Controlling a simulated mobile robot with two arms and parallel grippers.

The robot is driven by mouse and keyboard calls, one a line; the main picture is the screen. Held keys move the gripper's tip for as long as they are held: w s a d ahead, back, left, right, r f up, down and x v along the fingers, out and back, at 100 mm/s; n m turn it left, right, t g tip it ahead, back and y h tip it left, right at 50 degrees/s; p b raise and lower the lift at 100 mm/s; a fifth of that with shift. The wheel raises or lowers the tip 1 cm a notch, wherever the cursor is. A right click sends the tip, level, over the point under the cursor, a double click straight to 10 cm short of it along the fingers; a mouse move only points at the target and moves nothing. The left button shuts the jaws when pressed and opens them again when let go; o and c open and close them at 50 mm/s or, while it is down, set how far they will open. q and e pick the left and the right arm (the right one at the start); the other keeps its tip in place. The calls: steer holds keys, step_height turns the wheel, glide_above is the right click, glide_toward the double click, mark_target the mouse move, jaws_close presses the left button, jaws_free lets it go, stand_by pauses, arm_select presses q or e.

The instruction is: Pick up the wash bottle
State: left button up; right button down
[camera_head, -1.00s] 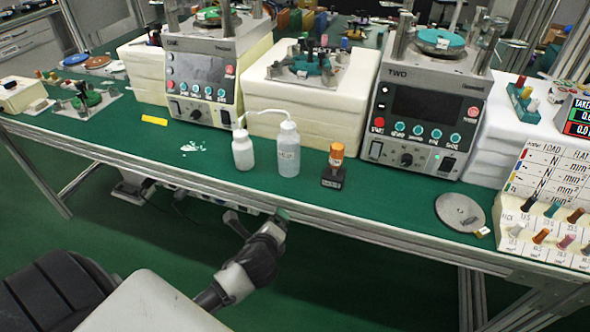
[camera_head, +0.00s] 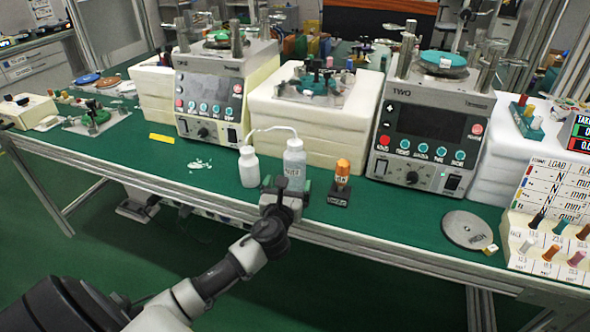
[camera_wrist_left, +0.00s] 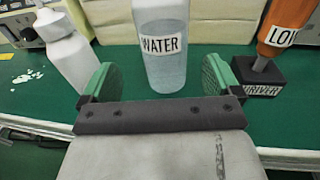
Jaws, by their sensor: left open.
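The wash bottle (camera_head: 294,157), translucent with a bent white spout reaching left, stands upright on the green bench. In the left wrist view the wash bottle (camera_wrist_left: 160,55) carries a "WATER" label and shows between and beyond the green finger pads. My left gripper (camera_head: 286,185) is open and empty at the bench's front edge, just in front of the bottle and partly hiding its lower part. In the wrist view the left gripper (camera_wrist_left: 159,80) has a pad on each side of the bottle's line, with no contact visible. My right gripper is not in view.
A white bottle (camera_head: 249,168) stands close left of the wash bottle, under its spout tip. An orange-handled driver (camera_head: 342,173) in a black block stands close right. A foam block (camera_head: 322,128) is behind. Bench room is free farther left and right.

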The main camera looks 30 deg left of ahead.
mark_target(292, 175)
arm_select(q)
steer(key=x, duration=0.4)
steer(key=r+x, duration=0.1)
steer(key=x, duration=0.1)
steer(key=shift+w+d, duration=0.15)
steer(key=shift+w, duration=0.15)
steer(key=c, duration=1.2)
